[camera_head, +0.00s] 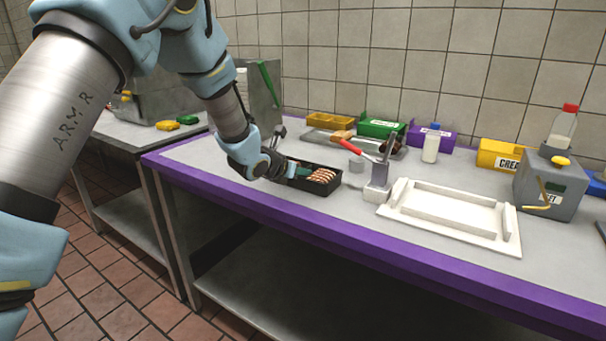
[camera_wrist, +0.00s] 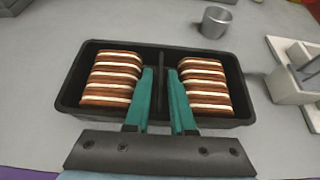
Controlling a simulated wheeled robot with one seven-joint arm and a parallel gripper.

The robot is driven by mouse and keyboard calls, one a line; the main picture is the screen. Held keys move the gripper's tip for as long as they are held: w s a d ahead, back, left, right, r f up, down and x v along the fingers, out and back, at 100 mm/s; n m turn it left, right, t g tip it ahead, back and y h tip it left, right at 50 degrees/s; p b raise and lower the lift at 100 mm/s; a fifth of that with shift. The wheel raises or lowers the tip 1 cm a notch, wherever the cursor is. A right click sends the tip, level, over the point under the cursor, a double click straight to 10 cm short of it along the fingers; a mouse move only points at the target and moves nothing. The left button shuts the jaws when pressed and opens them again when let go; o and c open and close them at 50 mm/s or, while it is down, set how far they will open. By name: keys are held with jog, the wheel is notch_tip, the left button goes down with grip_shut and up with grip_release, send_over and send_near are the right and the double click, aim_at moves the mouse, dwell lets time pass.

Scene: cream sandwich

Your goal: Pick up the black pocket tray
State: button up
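The black pocket tray (camera_head: 312,188) sits on the table near its purple front edge. In the wrist view, the tray (camera_wrist: 228,122) has two pockets split by a centre divider, each holding a row of brown-and-cream sandwiches (camera_wrist: 113,78). My gripper (camera_wrist: 160,72) has its teal fingers down between the two rows, one on each side of the divider. A gap shows between each finger and the divider, so the gripper looks open. In the head view my gripper (camera_head: 297,170) is over the left part of the tray and hides some of it.
A small metal cup (camera_wrist: 216,22) stands behind the tray's right side. A grey holder with a red-handled tool (camera_head: 377,188) and a white tray (camera_head: 450,235) are to the right. Coloured bins (camera_head: 383,129) line the back wall.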

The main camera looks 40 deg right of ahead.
jog(key=shift+w+d+f, duration=0.1)
jog(key=shift+d+f, duration=0.2)
jog(key=shift+d, duration=0.2)
jog(key=shift+c, duration=0.4)
grip_shut()
